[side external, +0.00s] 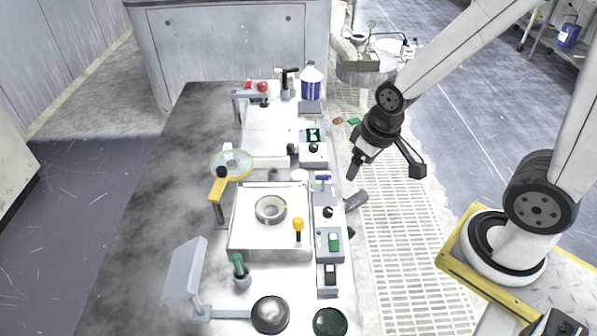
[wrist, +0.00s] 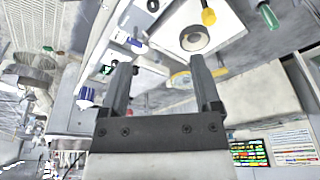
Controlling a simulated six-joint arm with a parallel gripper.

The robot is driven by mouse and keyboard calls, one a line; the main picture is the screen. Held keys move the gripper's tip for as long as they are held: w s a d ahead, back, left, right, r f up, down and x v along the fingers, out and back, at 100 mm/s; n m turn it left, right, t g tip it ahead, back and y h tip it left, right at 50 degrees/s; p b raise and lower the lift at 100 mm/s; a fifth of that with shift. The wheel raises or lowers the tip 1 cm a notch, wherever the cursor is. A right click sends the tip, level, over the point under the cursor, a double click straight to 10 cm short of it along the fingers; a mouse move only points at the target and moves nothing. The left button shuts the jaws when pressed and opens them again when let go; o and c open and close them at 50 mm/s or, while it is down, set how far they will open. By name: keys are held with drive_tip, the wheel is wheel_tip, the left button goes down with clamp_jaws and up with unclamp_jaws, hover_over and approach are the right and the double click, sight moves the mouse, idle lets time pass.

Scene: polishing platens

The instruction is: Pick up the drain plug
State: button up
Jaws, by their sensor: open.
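My gripper (side external: 354,170) is open and empty, hanging over the grated floor just off the right side of the bench. In the wrist view its two black fingers (wrist: 160,66) stand apart with nothing between them. No part is clearly marked as the drain plug. A yellow-topped peg with a dark stem (side external: 298,227) stands upright at the right front of a white square basin; its yellow top shows in the wrist view (wrist: 208,17). A grey ring (side external: 258,213) lies in the basin's middle and also shows in the wrist view (wrist: 195,39). My gripper is apart from both.
The basin (side external: 236,240) sits between a yellow-handled magnifier (side external: 219,186) and small control boxes (side external: 333,243). A green-handled tool (side external: 239,266) and round dark pads (side external: 270,314) are in front. A blue-labelled bottle (side external: 312,82) stands at the back. The bench's left side is clear.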

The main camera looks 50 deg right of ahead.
drive_tip(key=n, duration=0.1)
drive_tip(key=n+g, duration=0.3)
drive_tip(key=n, duration=1.4)
hover_over(298, 220)
wheel_tip(298, 220, down, 11)
drive_tip(key=shift+f, duration=1.4)
drive_tip(key=shift+f, duration=0.15)
drive_tip(key=shift+f, duration=2.45)
clamp_jaws()
